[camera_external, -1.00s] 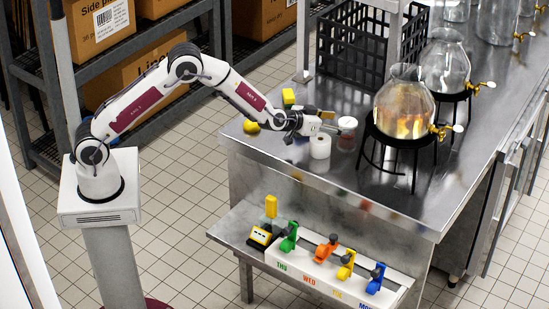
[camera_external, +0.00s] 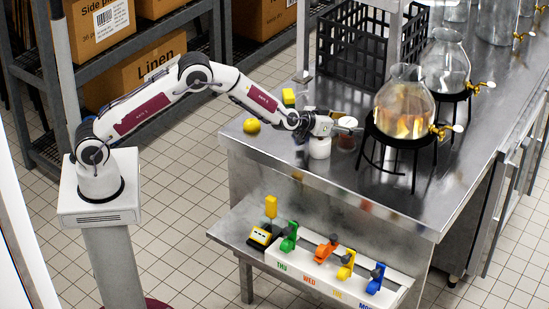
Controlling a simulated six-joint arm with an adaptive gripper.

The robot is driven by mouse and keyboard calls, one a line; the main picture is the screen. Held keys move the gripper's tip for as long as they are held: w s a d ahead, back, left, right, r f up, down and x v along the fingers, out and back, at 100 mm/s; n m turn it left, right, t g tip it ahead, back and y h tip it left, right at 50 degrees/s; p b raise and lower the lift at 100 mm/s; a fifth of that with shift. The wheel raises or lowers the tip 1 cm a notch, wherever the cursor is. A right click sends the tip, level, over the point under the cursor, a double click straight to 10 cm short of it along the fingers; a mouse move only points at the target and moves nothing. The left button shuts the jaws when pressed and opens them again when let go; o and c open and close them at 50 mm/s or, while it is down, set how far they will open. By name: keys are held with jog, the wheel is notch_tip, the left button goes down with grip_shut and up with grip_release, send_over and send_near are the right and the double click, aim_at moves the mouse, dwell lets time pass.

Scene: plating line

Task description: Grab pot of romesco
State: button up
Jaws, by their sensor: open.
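A small jar with reddish contents (camera_external: 346,142) stands upright near the left end of the steel counter, left of the front glass dispenser. It is probably the pot of romesco, but no label is readable. My gripper (camera_external: 347,127) is open, with its fingers at the jar's top, hiding most of its lid. I cannot tell whether they touch it. A white cylindrical pot (camera_external: 320,149) stands just left of the jar, below my gripper, with its top partly covered.
Two glass dispensers, front (camera_external: 403,103) and rear (camera_external: 445,66), stand on black stands close to the right. A black crate (camera_external: 345,55) stands behind. The counter's front strip is clear.

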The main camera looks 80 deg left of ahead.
aim_at(347, 122)
dwell(0.5)
jog(key=c, duration=1.2)
jog(key=shift+r, duration=0.15)
jog(key=shift+r, duration=4.85)
